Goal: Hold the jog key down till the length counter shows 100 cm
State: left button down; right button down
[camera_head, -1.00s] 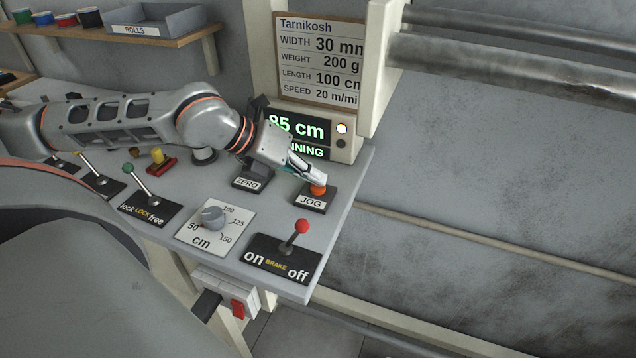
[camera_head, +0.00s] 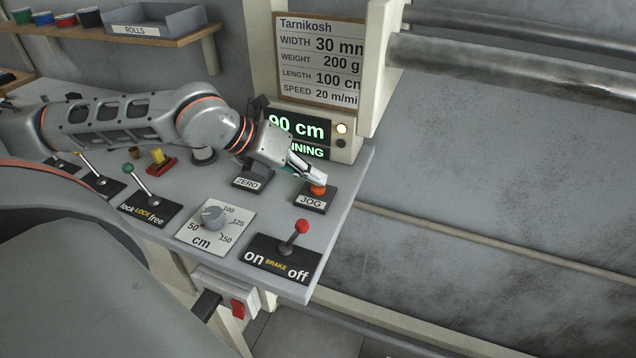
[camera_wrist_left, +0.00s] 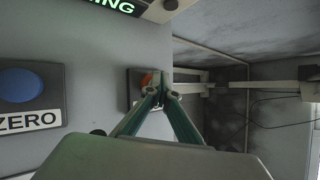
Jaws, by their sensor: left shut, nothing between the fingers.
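The jog key (camera_head: 318,190) is an orange-red button on a dark block labelled JOG; part of it also shows in the left wrist view (camera_wrist_left: 146,80). My left gripper (camera_head: 322,181) is shut and empty, its fingertips on top of the key. In the left wrist view the closed fingertips (camera_wrist_left: 160,88) cover much of the key. The length counter (camera_head: 300,127) reads 90 cm in green, with a line ending in "NNING" below it; my left arm hides its left part. My right gripper is not in view.
The ZERO key block (camera_head: 252,178) stands left of the jog key. The brake lever (camera_head: 296,240) stands in front, near the panel's edge. A dial (camera_head: 212,217) and a lock lever (camera_head: 143,185) are further left. A board (camera_head: 320,60) lists length 100 cm.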

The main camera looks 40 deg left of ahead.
aim_at(314, 187)
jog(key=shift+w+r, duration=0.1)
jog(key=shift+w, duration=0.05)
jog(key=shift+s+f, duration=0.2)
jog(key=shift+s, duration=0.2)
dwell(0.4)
